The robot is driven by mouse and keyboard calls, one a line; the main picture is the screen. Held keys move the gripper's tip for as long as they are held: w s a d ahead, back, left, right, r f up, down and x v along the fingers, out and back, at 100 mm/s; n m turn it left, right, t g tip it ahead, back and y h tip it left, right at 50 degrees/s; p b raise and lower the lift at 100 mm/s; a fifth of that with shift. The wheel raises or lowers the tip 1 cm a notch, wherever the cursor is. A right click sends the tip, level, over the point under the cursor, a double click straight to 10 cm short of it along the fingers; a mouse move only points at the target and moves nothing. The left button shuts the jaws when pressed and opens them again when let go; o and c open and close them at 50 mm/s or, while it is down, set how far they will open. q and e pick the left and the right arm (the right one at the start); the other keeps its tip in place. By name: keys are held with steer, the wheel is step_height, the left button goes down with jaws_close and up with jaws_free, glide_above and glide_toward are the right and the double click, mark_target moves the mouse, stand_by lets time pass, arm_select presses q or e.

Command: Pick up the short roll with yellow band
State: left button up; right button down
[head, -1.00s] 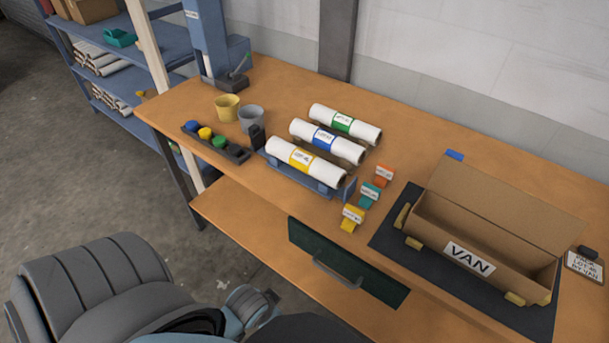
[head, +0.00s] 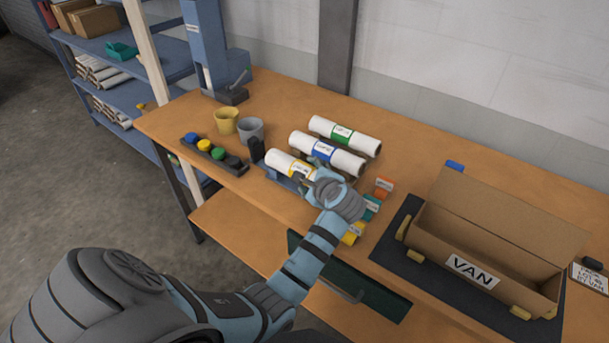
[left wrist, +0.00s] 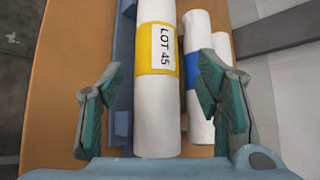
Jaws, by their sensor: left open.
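The white roll with the yellow band (head: 282,161) lies nearest the front of three rolls in the head view. My left gripper (head: 314,177) is over its right end and hides that part. In the left wrist view the roll (left wrist: 158,112) runs between my two open green fingers (left wrist: 160,85), and its yellow band reads LOT 45. The fingers are on either side of the roll; a gap shows on the left, and I cannot tell if the right finger touches anything. My right gripper is not in view.
The blue-banded roll (head: 345,157) lies close behind, then the green-banded roll (head: 363,139). A blue rack edge (left wrist: 124,70) runs alongside the yellow-banded roll. A cardboard VAN box (head: 520,255) stands on a dark mat at the right. Cups (head: 250,130) and a button strip (head: 232,162) are left.

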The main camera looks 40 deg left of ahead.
mark_target(298, 169)
arm_select(q)
steer(key=x, duration=0.3)
steer(key=b+x, duration=0.1)
steer(key=x, duration=0.1)
steer(key=s+x, duration=0.1)
steer(key=x, duration=0.2)
steer(key=shift+w+a+f, duration=0.2)
steer(key=shift+a, duration=0.35)
steer(key=shift+w+a, duration=0.1)
steer(key=c, duration=1.1)
steer(key=shift+r, duration=0.15)
